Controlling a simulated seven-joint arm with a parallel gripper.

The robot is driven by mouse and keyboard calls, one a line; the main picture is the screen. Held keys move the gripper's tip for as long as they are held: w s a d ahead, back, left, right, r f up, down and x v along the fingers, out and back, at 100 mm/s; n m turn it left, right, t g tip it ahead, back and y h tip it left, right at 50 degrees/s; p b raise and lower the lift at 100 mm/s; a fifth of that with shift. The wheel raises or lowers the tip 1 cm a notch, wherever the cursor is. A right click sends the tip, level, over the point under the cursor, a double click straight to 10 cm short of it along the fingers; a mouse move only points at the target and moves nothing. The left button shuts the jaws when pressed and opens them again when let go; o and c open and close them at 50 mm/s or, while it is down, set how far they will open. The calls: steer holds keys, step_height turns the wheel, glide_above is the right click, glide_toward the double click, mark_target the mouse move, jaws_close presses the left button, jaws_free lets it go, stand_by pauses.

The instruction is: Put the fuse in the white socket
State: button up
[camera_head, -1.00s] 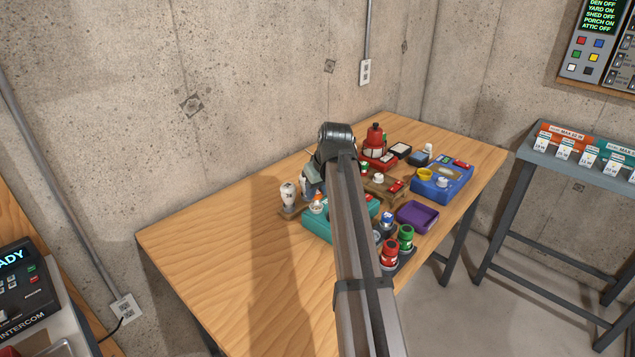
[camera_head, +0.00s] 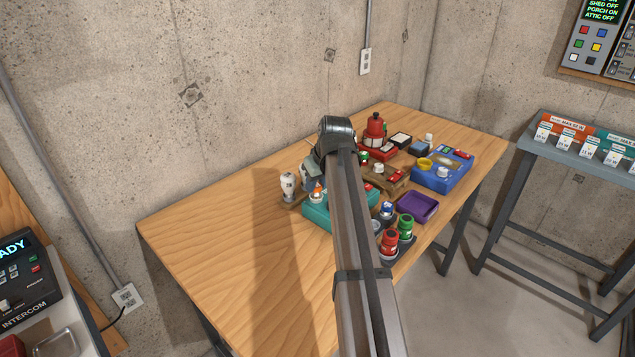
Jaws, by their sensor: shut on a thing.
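My gripper (camera_head: 309,178) is partly hidden by my arm, just above the left end of a teal box (camera_head: 316,216). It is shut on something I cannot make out. A white ceramic fuse-like piece (camera_head: 288,186) with dark marks stands upright just left of it. A white round fitting with an orange tip (camera_head: 317,193) is on the teal box, close under my gripper. Other white round fittings show on a brown wooden block (camera_head: 378,169) and on a blue box (camera_head: 442,171). I cannot tell which is the white socket.
Red jars (camera_head: 389,243), a green jar (camera_head: 405,226) and a purple tray (camera_head: 432,203) are at the front right of the table. A red bottle-shaped piece (camera_head: 375,130) stands behind. The table's left part (camera_head: 220,235) is clear. My arm hides part of the middle.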

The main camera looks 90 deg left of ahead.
steer(key=shift+f, duration=0.65)
stand_by(0.7)
steer(key=o, duration=0.7)
steer(key=shift+r, duration=0.1)
steer(key=shift+v, duration=5.4)
steer(key=shift+w, duration=0.1)
